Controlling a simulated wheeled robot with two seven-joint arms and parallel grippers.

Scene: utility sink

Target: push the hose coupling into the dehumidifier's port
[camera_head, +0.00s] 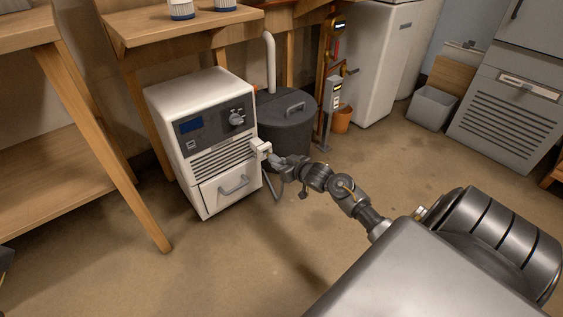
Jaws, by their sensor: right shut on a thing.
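The dehumidifier (187,139) is a white box on the floor with a dark control panel, slatted vents and a handled drawer at its front. My right arm reaches out to its right front edge. My right gripper (268,155) is there, shut on the hose coupling, which is mostly hidden by the fingers. A grey hose (274,191) hangs in a loop below the gripper. A small pale block shows at the fingertips against the dehumidifier's side. The port is not clearly visible, and I cannot tell whether the coupling touches it. My left gripper is not in view.
A dark lidded bin (284,127) stands close behind the gripper. A wooden table (180,28) overhangs the dehumidifier's back, and a wooden shelf (62,150) stands at left. A grey open box (431,108) stands at the back right. The floor in front is clear.

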